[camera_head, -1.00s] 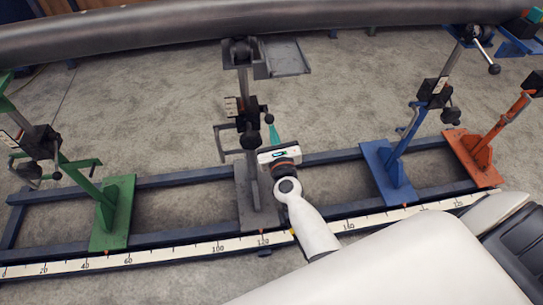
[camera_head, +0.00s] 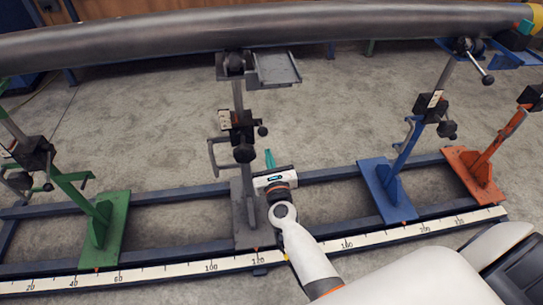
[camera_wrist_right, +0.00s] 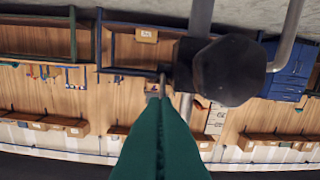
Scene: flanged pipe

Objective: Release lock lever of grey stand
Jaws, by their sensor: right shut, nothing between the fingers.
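The grey stand (camera_head: 238,98) is upright in the middle of the head view, its base (camera_head: 245,215) on the blue rail frame. Its dark clamp block (camera_head: 238,120) carries a round knob (camera_head: 244,154) in front, a crank handle (camera_head: 213,152) on the left and a small ball-ended lever (camera_head: 262,131) on the right. My right gripper (camera_head: 270,155) has teal fingers, shut and empty, pointing up just below the lever, apart from it. In the right wrist view the shut fingers (camera_wrist_right: 158,105) point at a thin rod beside a large dark knob (camera_wrist_right: 228,70). My left gripper is out of view.
A long grey pipe (camera_head: 150,38) runs across the top over the stands. A green stand (camera_head: 104,225) is left; blue (camera_head: 388,190) and orange (camera_head: 475,170) stands are right. A measuring scale (camera_head: 180,270) runs along the front rail. Open floor lies behind the frame.

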